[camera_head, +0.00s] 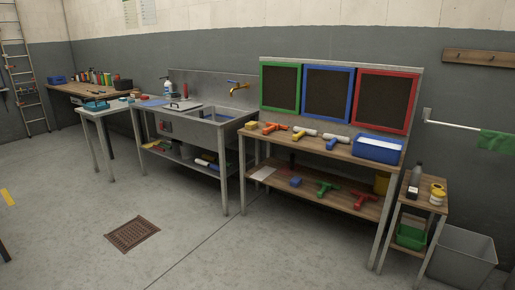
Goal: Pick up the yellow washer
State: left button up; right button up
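A yellow T-shaped hand tool with a white sleeve (301,133) lies on the top of the wooden workbench (350,152); it looks like the yellow washer. An orange tool (269,127) lies to its left. A similar tool with a white sleeve and a blue handle (335,142) lies to its right. Fine detail is too small to tell. Neither of my grippers is in view.
A blue bin (379,149) stands at the bench's right end. Green (326,188) and red (362,199) tools lie on its lower shelf. A steel sink (216,115) stands to the left. The floor in front is clear around a drain grate (132,234).

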aim_at(301, 134)
jog(key=i+j+u, duration=0.2)
jog(key=i, duration=1.05)
jog(key=i+l+u, duration=0.15)
jog(key=i, duration=1.1)
